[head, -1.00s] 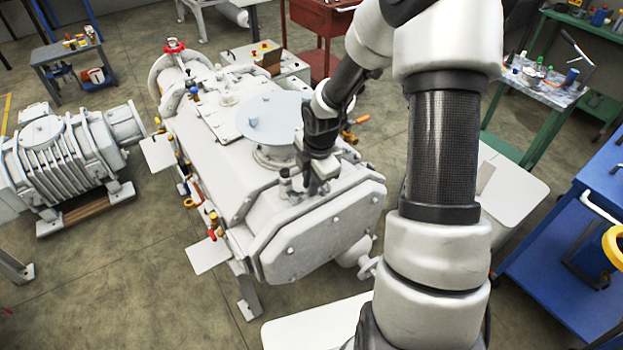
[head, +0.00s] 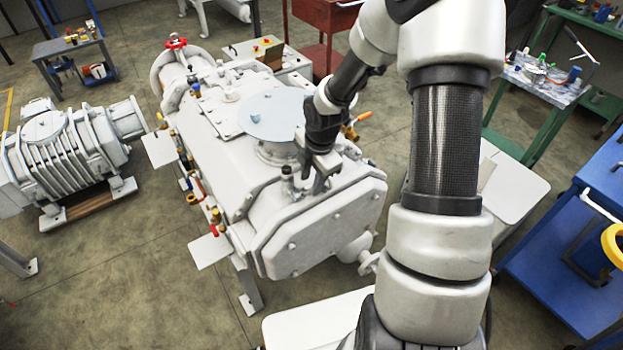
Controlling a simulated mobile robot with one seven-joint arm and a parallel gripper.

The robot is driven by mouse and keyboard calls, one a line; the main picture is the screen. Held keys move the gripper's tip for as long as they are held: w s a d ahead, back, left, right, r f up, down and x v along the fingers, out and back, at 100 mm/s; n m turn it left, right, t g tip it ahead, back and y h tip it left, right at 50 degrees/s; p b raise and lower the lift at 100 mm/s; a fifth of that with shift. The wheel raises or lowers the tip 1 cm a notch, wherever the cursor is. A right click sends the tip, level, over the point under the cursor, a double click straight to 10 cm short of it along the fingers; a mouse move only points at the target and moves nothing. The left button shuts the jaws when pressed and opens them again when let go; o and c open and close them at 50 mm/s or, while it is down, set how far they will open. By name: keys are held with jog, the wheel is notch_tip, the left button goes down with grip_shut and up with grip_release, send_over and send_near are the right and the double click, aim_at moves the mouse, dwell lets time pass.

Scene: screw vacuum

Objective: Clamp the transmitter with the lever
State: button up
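My gripper (head: 321,184) points down at the top of the large white vacuum machine (head: 290,242), just behind its front end plate. A small upright dark-topped fitting (head: 287,172) stands just left of my gripper; it may be the transmitter, but I cannot tell for sure. I cannot make out the clamp lever; my gripper and wrist cover part of that area. The fingers are small and partly merge with the grey parts behind them, so their opening and any contact are unclear.
A round pale blue disc (head: 270,116) sits on the machine's top, close to my wrist. Valves with red handles (head: 213,231) line the left side. A second ribbed pump (head: 70,160) stands to the left. A blue cart (head: 560,255) and a green table (head: 535,145) stand right.

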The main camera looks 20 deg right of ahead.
jog(key=s+d+r+p, duration=0.1)
jog(key=s+r+p, duration=0.2)
jog(key=r, duration=1.4)
jog(key=shift+s, duration=0.15)
jog(key=s+a+r+m+t+h+b, duration=0.1)
jog(key=s+a+r+m, duration=0.3)
jog(key=m, duration=0.3)
jog(key=s+a+r+m+t+b, duration=0.1)
jog(key=s+r+m, duration=0.3)
jog(key=r+m, duration=0.3)
jog(key=s+r+m+t+p, duration=0.1)
jog(key=s+r+m, duration=0.4)
jog(key=s, duration=0.6)
jog(key=d+m+p, duration=0.1)
jog(key=m, duration=0.1)
jog(key=shift+s+m+t+p, duration=0.2)
jog(key=shift+m+t+p, duration=0.1)
jog(key=shift+m+p, duration=0.1)
jog(key=shift+r, duration=0.1)
